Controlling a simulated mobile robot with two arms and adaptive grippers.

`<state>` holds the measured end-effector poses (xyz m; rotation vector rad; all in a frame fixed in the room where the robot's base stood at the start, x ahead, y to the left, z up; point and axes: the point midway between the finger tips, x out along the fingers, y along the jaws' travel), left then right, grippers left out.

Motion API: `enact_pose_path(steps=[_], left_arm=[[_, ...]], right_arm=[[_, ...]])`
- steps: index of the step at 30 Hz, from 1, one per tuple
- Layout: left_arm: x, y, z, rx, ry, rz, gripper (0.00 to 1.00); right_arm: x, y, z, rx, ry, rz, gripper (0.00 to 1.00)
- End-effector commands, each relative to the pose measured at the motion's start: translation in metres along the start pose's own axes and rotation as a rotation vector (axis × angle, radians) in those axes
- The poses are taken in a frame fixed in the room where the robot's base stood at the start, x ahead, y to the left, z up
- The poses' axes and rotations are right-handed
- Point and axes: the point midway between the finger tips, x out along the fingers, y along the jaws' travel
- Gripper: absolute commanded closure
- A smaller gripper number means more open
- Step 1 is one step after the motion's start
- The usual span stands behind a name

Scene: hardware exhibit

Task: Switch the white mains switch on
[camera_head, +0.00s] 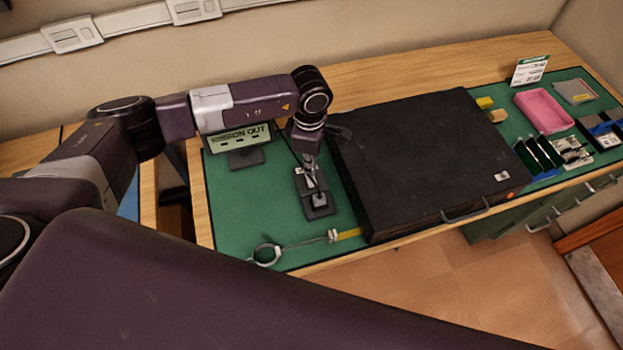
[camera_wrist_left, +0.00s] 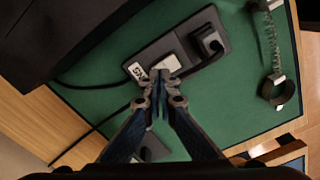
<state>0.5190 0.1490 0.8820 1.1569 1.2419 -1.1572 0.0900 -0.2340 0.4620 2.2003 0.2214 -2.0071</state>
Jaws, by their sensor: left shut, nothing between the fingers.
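The black power strip (camera_head: 318,210) lies on the green mat under my left gripper (camera_head: 309,172). In the left wrist view, the strip (camera_wrist_left: 150,52) holds the white mains switch (camera_wrist_left: 166,63), a small pale label (camera_wrist_left: 137,71) to its left and a black plug (camera_wrist_left: 208,42) to its right. My left gripper (camera_wrist_left: 160,87) is shut and empty, pointing down. Its fingertips appear right at the near edge of the switch and cover part of it. I cannot tell whether they touch it. My right gripper is not in view.
A large black case (camera_head: 420,160) stands close right of the strip. A small sign (camera_head: 240,140) stands behind left. A wrist strap with coiled cord (camera_head: 266,254) lies in front. A pink tray (camera_head: 543,111) is far right. Bare green mat (camera_head: 232,207) lies left of the strip.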

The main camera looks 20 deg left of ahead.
Motion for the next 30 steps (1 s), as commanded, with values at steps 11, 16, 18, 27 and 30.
enact_pose_path(steps=[11,16,18,27,30], left_arm=[[0.007,0.0,0.0,0.0,0.0,0.0,1.0],[0.009,0.0,0.0,0.0,0.0,0.0,1.0],[0.01,0.0,0.0,0.0,0.0,0.0,1.0],[0.015,0.0,0.0,0.0,0.0,0.0,1.0],[0.016,0.0,0.0,0.0,0.0,0.0,1.0]], right_arm=[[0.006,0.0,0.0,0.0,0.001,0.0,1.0],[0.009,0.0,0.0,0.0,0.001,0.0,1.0],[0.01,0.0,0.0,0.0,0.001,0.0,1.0],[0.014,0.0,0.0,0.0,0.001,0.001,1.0],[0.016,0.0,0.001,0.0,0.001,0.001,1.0]])
